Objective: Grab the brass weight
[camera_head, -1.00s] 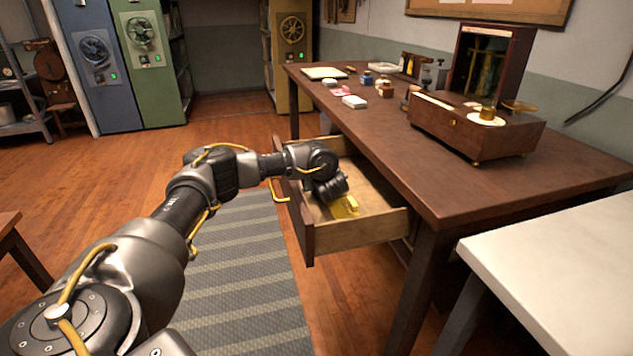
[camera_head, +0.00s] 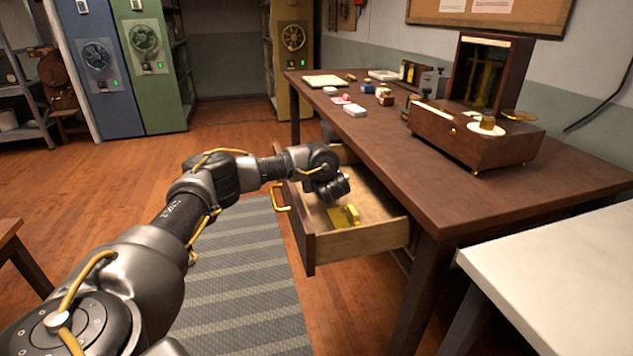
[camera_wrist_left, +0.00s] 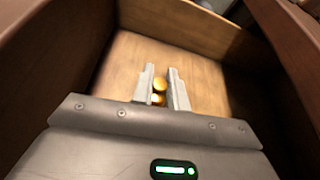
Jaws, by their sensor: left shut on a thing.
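The brass weight (camera_wrist_left: 159,85) is a small, shiny golden piece in the left wrist view. It sits between the two grey fingers of my left gripper (camera_wrist_left: 161,69), which is shut on it. The gripper is inside the open wooden drawer (camera_head: 365,243), over its pale bottom. Whether the weight touches the drawer bottom I cannot tell. My right gripper is not in view.
The drawer's walls stand around my left gripper, and the dark desk (camera_head: 460,195) is beside it. A wooden balance case (camera_head: 465,135) and several small items stand on the desk. A white-topped table (camera_head: 560,265) is at the right. A striped rug (camera_head: 245,275) covers the floor.

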